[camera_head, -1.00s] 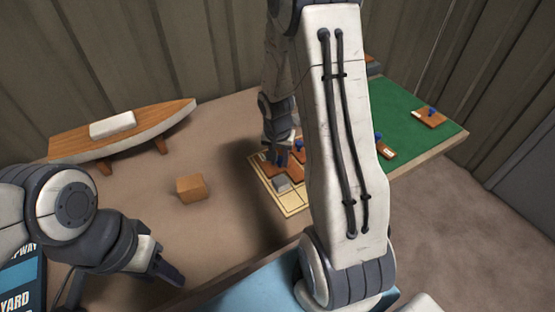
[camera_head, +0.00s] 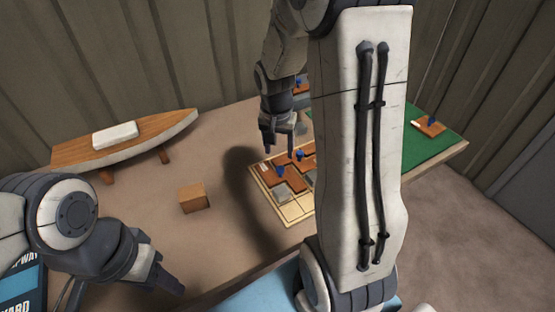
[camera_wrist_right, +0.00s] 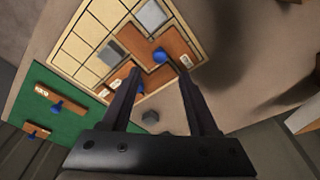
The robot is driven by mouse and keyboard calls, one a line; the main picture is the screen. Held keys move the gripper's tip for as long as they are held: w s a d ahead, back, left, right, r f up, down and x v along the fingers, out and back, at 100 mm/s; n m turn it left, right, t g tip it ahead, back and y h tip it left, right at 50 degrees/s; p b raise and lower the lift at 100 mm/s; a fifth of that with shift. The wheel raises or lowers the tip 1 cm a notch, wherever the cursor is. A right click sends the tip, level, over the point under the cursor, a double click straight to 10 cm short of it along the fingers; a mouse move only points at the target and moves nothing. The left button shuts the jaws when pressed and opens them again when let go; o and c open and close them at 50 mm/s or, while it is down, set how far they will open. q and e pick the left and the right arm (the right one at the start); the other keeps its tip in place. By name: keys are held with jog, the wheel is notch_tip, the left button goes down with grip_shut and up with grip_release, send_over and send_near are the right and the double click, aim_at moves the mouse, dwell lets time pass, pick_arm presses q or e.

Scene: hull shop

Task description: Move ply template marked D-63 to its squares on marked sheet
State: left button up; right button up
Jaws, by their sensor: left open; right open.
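The marked sheet (camera_head: 293,211) lies on the table with cream squares; it also fills the upper left of the right wrist view (camera_wrist_right: 75,48). Two brown ply templates with blue knobs lie on it, one nearer the left edge (camera_head: 290,182), also in the wrist view (camera_wrist_right: 176,45), and one behind it (camera_head: 306,164). Their labels are too small to read, so I cannot tell which is D-63. My right gripper (camera_head: 278,150) is open and empty above the sheet, its fingers (camera_wrist_right: 159,72) apart over the near template's edge. My left gripper (camera_head: 170,282) is open, low at the front left.
Grey blocks (camera_wrist_right: 109,52) fill some squares. A green mat (camera_head: 448,123) holds a template with a blue knob (camera_head: 430,127); the wrist view shows two templates there. A wooden block (camera_head: 193,198) and a boat hull (camera_head: 130,138) stand left. My right arm hides much of the table.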

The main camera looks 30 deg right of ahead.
jog(key=s+a+r+n+y, duration=0.1)
jog(key=s+a+r+n, duration=0.25)
jog(key=a, duration=0.35)
jog(key=s+a+r+n, duration=0.2)
jog(key=a+n, duration=0.2)
jog(key=a, duration=0.4)
jog(key=s+a+n+g+y, duration=0.1)
jog(key=s+a+n, duration=0.8)
jog(key=s, duration=0.5)
jog(key=shift+s+a+r, duration=0.3)
jog(key=shift+s+a, duration=0.05)
jog(key=shift+a, duration=0.3)
jog(key=shift+n, duration=0.25)
jog(key=shift+r+p, duration=0.65)
jog(key=shift+p, duration=0.05)
